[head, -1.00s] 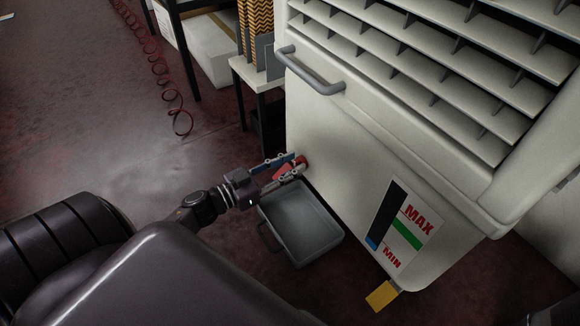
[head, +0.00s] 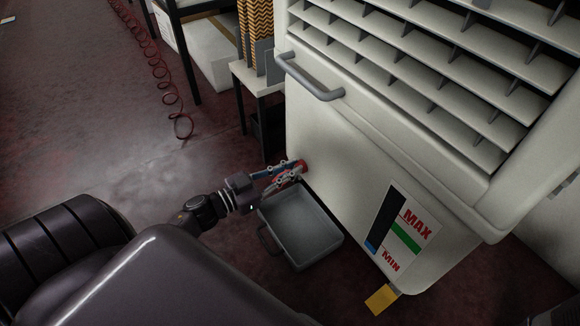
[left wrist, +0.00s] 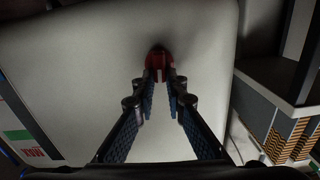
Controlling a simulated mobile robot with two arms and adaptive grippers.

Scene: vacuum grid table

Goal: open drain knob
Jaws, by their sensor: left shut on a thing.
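The red drain knob (head: 301,165) sits low on the side of the white cabinet (head: 345,160), above the grey tray. In the left wrist view the knob (left wrist: 158,62) is at the upper middle, against the pale panel. My left gripper (head: 288,170) reaches it from the left in the head view. Its two fingers, also seen in the left wrist view (left wrist: 160,82), are closed in on the knob's near part. The fingers hide part of the knob. My right gripper is not in view.
A grey tray (head: 332,236) with a handle lies on the floor below the knob. A level gauge marked MAX and MIN (head: 404,230) is on the cabinet to the right. A yellow tab (head: 381,299) sticks out at the bottom. A small table (head: 252,76) stands behind.

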